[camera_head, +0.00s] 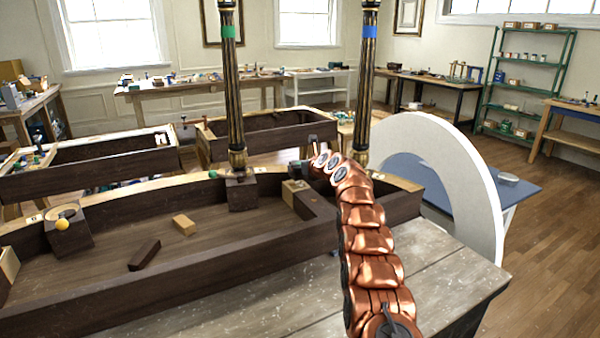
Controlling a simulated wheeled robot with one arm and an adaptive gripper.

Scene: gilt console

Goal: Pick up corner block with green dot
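A small light wood block (184,224) lies loose on the floor of the dark wooden console frame (190,275). Another light block (294,191) sits at the inner back right corner of the frame. No green dot can be made out on either. The fingers are too small and dark to read.
A white arch (470,180) stands right. The bench's front right (430,265) is bare.

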